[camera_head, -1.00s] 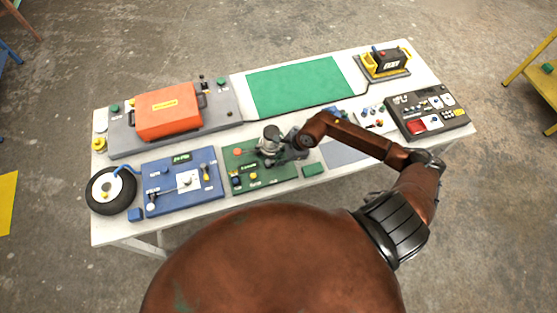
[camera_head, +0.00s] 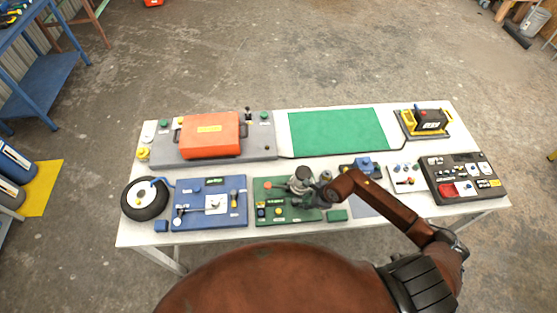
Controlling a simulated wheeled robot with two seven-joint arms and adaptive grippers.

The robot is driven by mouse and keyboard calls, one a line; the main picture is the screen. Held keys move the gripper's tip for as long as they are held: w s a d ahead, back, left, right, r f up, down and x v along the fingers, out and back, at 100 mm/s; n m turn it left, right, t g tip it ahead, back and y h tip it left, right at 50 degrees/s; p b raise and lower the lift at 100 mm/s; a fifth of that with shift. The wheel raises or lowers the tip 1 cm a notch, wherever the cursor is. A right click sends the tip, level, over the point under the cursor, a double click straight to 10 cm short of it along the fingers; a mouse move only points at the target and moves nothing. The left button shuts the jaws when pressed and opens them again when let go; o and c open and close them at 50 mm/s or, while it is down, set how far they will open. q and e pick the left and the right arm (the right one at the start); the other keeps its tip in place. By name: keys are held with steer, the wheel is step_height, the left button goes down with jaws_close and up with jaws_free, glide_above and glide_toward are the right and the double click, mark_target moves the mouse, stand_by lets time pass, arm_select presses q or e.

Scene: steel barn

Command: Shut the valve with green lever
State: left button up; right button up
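My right gripper (camera_head: 303,188) is over the green board (camera_head: 285,217) on the table, reaching in from the right. It hides part of the board, and I cannot tell whether its fingers are open, shut or touching anything. The board carries a red-orange round part (camera_head: 268,186), a yellow knob (camera_head: 278,211) and a small blue part (camera_head: 261,213). I cannot make out a valve with a green lever; it may be hidden by the gripper or too small to tell. My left gripper is not in view.
The white table (camera_head: 215,237) also holds a blue board (camera_head: 223,212), a wheel (camera_head: 145,199), an orange case (camera_head: 210,135), a green mat (camera_head: 338,131), a black panel (camera_head: 463,178) and a yellow-black device (camera_head: 428,120).

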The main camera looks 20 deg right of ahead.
steer(key=shift+s+a+r+m+p, duration=0.15)
steer(key=shift+r+m+p, duration=0.05)
steer(key=shift+m+p, duration=0.15)
steer(key=shift+s+r, duration=0.1)
steer(key=shift+r, duration=0.1)
steer(key=b+v, duration=0.2)
steer(key=v, duration=0.5)
steer(key=w+a+r+m+t+y, duration=0.2)
steer(key=a+r+m+t+y, duration=0.35)
steer(key=a+r, duration=0.75)
steer(key=w+r+m+t+y, duration=0.2)
steer(key=r+m, duration=0.4)
steer(key=r, duration=0.5)
steer(key=shift+w+r+m+t+y, duration=0.35)
steer(key=shift+w+t, duration=0.3)
steer(key=shift+t, duration=0.6)
steer(key=shift+a, duration=0.1)
